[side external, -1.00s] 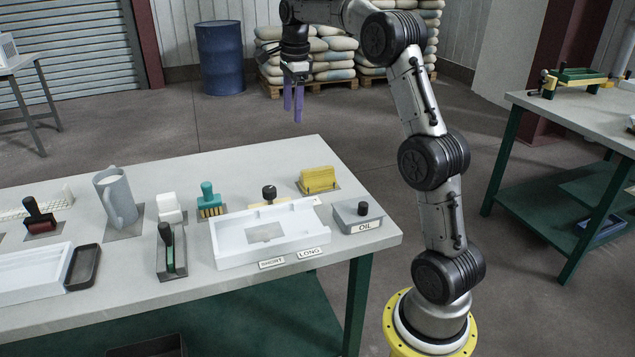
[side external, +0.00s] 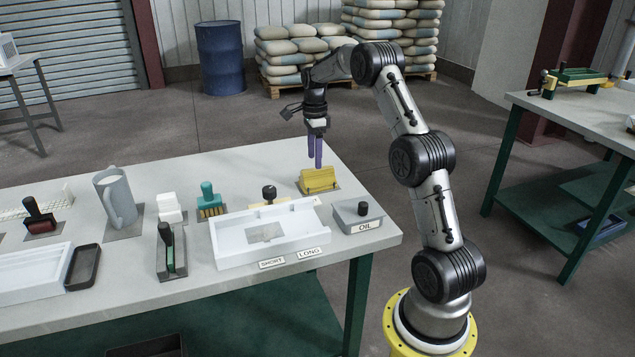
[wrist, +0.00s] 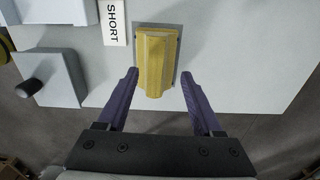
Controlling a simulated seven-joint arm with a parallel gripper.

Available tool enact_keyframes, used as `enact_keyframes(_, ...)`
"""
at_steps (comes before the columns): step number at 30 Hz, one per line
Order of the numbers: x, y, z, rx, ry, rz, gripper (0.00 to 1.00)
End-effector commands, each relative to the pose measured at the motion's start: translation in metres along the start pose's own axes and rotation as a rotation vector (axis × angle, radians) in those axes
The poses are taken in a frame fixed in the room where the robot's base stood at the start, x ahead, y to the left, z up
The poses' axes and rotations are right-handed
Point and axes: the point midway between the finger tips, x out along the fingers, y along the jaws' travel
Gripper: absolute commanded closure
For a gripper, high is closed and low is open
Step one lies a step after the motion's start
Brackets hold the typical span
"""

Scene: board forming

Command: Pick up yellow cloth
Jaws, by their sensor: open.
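The yellow cloth (side external: 319,179) is folded and stands on a thin grey pad near the far right corner of the table. My gripper (side external: 315,152) is above and just behind the cloth, with its purple fingers pointing down. In the wrist view the cloth (wrist: 156,62) lies ahead of and between the lines of the two open fingers (wrist: 159,75). The gripper is open and empty, and its fingers appear apart from the cloth.
The grey OIL box (side external: 357,217) with a black knob and the white tray (side external: 225,256) stand close to the cloth. A teal brush (side external: 208,196) and a grey jug (side external: 118,192) stand farther left. The table's right edge is near the cloth.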

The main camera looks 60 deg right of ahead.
Motion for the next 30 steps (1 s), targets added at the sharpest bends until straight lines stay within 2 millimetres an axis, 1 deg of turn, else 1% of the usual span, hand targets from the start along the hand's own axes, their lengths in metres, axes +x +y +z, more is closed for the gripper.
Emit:
enact_keyframes(7, 0.031, 0.008, -0.003, 0.0, 0.0, 0.005, 0.32)
enact_keyframes(9, 0.04, 0.007, -0.003, 0.0, 0.0, 0.003, 0.32)
enact_keyframes(12, 0.049, 0.007, -0.003, 0.0, 0.0, 0.001, 0.32)
enact_keyframes(15, 0.052, 0.007, -0.002, 0.0, 0.0, 0.001, 0.32)
enact_keyframes(20, 0.052, 0.007, -0.002, 0.0, 0.0, 0.001, 0.32)
enact_keyframes(21, 0.052, 0.007, -0.002, 0.0, 0.0, 0.001, 0.36)
enact_keyframes(23, 0.052, 0.007, -0.002, 0.0, 0.0, 0.0, 0.47)
enact_keyframes(27, 0.052, 0.007, -0.002, 0.0, 0.0, 0.0, 0.72)
enact_keyframes(29, 0.052, 0.007, -0.002, 0.0, 0.0, 0.0, 0.83)
enact_keyframes(30, 0.052, 0.007, -0.002, 0.0, 0.0, 0.0, 0.9)
